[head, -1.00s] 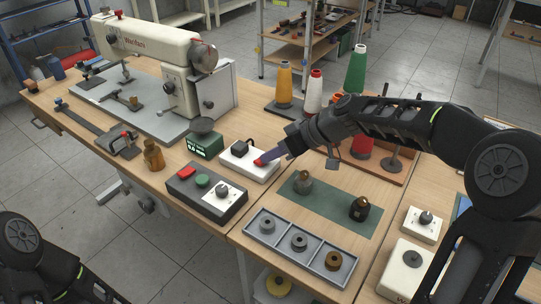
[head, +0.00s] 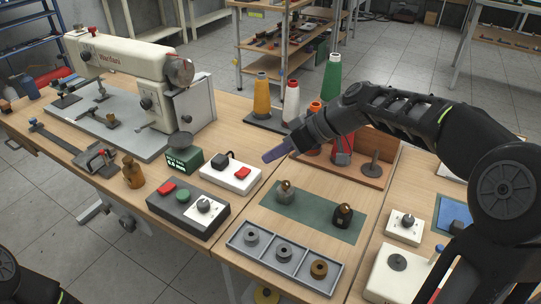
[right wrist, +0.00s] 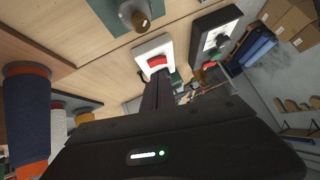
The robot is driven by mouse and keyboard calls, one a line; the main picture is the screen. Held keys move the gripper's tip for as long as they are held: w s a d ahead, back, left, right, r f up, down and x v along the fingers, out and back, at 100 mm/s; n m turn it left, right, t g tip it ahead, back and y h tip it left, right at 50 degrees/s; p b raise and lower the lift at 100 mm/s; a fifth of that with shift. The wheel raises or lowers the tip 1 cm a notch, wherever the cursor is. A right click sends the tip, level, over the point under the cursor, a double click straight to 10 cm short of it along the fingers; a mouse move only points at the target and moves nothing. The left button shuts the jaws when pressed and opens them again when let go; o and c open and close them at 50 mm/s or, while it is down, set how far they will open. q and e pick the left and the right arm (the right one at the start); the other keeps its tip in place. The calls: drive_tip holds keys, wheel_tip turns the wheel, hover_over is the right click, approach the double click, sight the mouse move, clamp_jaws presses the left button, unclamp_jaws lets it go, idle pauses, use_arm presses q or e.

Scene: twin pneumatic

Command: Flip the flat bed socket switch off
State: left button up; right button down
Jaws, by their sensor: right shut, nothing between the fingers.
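The flat bed socket is a white box (head: 215,175) on the table beside the sewing machine, with a black plug (head: 224,160) in it. Its red rocker switch (head: 242,173) is at the right end; which way it is tilted I cannot tell. The switch also shows in the right wrist view (right wrist: 157,62), just beyond my fingertips. My right gripper (head: 267,157) is shut and empty, above and to the right of the switch, apart from it. My left gripper is out of view; only part of that arm shows at the lower left.
A dark control box (head: 188,213) with red and green buttons stands in front of the socket. A green box (head: 184,161) is to its left. Thread cones (head: 262,97) stand behind. A green mat (head: 312,212) with small metal parts and a grey tray (head: 235,241) lie to the right.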

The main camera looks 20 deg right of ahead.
drive_tip(key=shift+m+g+y, duration=0.3)
drive_tip(key=shift+y, duration=0.1)
drive_tip(key=r, duration=0.2)
drive_tip(key=d+r+p, duration=0.1)
drive_tip(key=d+r, duration=0.1)
drive_tip(key=r, duration=0.1)
drive_tip(key=shift+s+r, duration=0.2)
drive_tip(key=shift+r, duration=0.1)
drive_tip(key=shift+f, duration=0.1)
approach(238, 175)
drive_tip(key=w+a, duration=0.2)
drive_tip(key=w, duration=0.1)
drive_tip(key=f, duration=0.1)
drive_tip(key=a+f, duration=0.1)
drive_tip(key=f, duration=0.1)
drive_tip(key=shift+s+a, duration=0.2)
drive_tip(key=shift+s, duration=0.05)
drive_tip(key=shift+s+a+f, duration=0.1)
drive_tip(key=shift+f, duration=0.3)
